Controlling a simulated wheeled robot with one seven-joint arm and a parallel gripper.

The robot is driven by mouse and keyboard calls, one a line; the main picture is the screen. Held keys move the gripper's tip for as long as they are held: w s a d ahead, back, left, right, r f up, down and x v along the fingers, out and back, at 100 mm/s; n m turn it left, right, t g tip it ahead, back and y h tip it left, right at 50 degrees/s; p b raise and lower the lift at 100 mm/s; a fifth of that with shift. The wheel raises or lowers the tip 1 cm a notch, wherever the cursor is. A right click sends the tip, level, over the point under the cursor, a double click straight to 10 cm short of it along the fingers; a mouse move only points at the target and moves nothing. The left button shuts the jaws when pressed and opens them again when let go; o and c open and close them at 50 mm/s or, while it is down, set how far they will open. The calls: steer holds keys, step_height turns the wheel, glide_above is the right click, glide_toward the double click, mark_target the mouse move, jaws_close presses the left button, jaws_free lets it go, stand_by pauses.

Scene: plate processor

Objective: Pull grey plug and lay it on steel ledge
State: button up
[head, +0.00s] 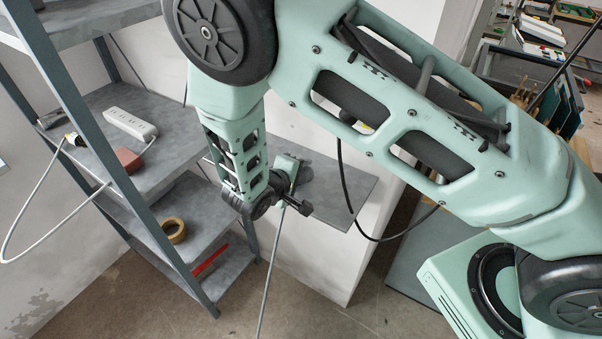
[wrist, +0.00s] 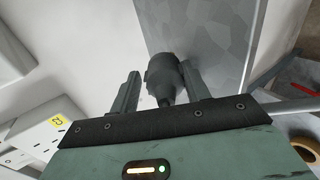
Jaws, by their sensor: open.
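The grey plug (wrist: 164,76) shows in the wrist view as a dark rounded body with a narrower tail towards me. It is between the two fingers of my open gripper (wrist: 160,70), with a visible gap to the left finger; contact with the right finger is unclear. The steel ledge (wrist: 222,35) lies behind the plug; whether the plug rests on it or is just above I cannot tell. In the head view, the ledge (head: 342,188) sticks out from the white wall, with my gripper over its left part. The plug is not clearly distinguishable there.
A white box with a yellow label (wrist: 57,120) is at lower left in the wrist view. A shelf rack stands left, with a power strip (head: 130,124), reddish block (head: 128,160), tape roll (head: 173,231) and red item (head: 210,262). A grey cable (head: 271,265) hangs below my wrist.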

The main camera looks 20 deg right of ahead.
steer(key=shift+s+a+f, duration=0.2)
steer(key=shift+s+f, duration=0.05)
steer(key=shift+f, duration=0.1)
steer(key=b+v, duration=0.6)
steer(key=v, duration=1.1)
steer(key=shift+r, duration=0.45)
steer(key=shift+w, duration=0.1)
steer(key=s+d+g+y+b, duration=0.2)
steer(key=s+y, duration=0.3)
steer(key=s, duration=0.4)
steer(key=s+d+g+y+b, duration=0.2)
steer(key=s+d+g+y, duration=0.2)
steer(key=s, duration=0.5)
steer(key=shift+r+n+g+y+b, duration=0.3)
steer(key=shift+r+g+y+b, duration=0.15)
steer(key=shift+y, duration=0.25)
